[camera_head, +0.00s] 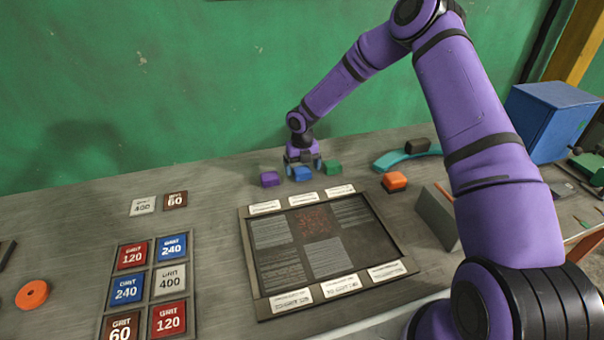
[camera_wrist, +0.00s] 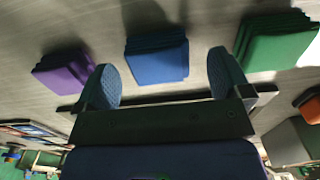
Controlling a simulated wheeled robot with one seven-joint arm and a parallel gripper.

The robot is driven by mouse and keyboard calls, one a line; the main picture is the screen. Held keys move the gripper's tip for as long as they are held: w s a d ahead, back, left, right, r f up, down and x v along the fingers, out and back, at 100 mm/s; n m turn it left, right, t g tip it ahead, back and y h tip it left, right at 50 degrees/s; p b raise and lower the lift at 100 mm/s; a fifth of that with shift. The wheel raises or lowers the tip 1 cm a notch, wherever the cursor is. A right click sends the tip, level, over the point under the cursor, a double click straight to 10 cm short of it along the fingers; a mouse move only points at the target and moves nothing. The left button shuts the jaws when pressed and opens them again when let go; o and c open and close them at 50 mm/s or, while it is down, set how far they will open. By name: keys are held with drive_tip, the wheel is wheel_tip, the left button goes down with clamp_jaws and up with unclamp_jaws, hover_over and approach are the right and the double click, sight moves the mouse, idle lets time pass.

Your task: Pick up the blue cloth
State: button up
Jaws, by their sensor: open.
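The blue cloth (camera_head: 303,174) is a small folded stack on the grey workbench, in the middle of a row with a purple cloth (camera_head: 270,179) on its left and a green cloth (camera_head: 332,168) on its right. In the wrist view the blue cloth (camera_wrist: 157,54) lies ahead of my gripper, between the lines of its two fingers. My gripper (camera_head: 303,165) is open and empty, pointing down over the blue cloth; it also shows in the wrist view (camera_wrist: 165,80). The head view does not show clearly how high the fingertips are above the cloth.
The purple cloth (camera_wrist: 64,69) and green cloth (camera_wrist: 273,40) lie close on either side. A framed dark panel (camera_head: 325,240) lies in front. Grit cards (camera_head: 143,285) lie at left. An orange-topped block (camera_head: 395,181) and blue box (camera_head: 548,120) stand at right. The green wall (camera_head: 150,90) is behind.

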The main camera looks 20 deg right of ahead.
drive_tip(key=shift+f, duration=0.85)
drive_tip(key=c, duration=1)
